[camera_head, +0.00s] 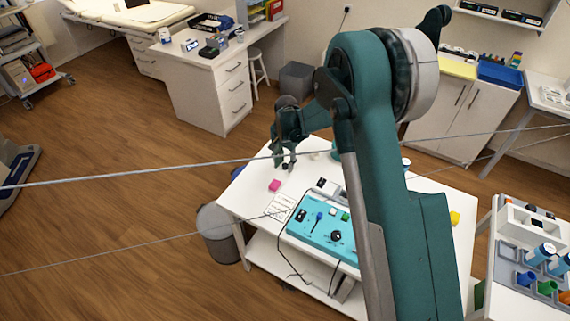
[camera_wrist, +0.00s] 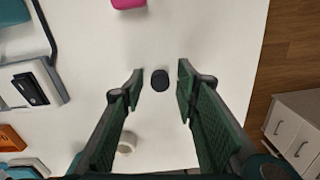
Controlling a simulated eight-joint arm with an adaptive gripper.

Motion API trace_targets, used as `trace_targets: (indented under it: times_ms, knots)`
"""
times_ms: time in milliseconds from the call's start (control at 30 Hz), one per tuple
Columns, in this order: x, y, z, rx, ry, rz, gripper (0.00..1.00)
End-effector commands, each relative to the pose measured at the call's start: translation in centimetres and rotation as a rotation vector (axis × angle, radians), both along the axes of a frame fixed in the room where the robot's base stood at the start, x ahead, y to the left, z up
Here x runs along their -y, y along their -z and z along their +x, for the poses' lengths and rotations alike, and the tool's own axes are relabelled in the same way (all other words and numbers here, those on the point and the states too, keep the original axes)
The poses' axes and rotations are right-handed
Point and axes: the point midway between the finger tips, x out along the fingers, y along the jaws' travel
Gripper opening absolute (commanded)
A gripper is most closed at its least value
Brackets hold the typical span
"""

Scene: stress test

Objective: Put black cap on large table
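A small round black cap (camera_wrist: 160,80) stands on the white table (camera_wrist: 215,25) in the wrist view. My gripper (camera_wrist: 159,86) is open, with one green finger on each side of the cap and visible gaps between. Nothing is held. In the head view my gripper (camera_head: 284,160) hangs over the far left part of the white table (camera_head: 247,203). I cannot make out the cap for sure there, among the dark shapes under the fingers.
A pink block (camera_head: 274,185) and a teal panel (camera_head: 325,235) with cables lie on the table. A white round item (camera_wrist: 127,142) sits beside the left finger in the wrist view. The table's edge runs along the right there. A grey bin (camera_head: 217,232) stands on the floor.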

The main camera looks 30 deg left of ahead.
Motion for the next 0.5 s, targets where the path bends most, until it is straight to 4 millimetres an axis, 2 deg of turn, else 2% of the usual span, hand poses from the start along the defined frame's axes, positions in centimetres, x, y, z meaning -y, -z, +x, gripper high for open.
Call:
trace_targets:
  times_ms: [333, 500]
  knots:
    - [0.0, -0.2, 0.0, 0.000, 0.000, 0.000, 0.31]
    - [0.0, -1.1, 0.0, 0.000, 0.000, 0.000, 0.31]
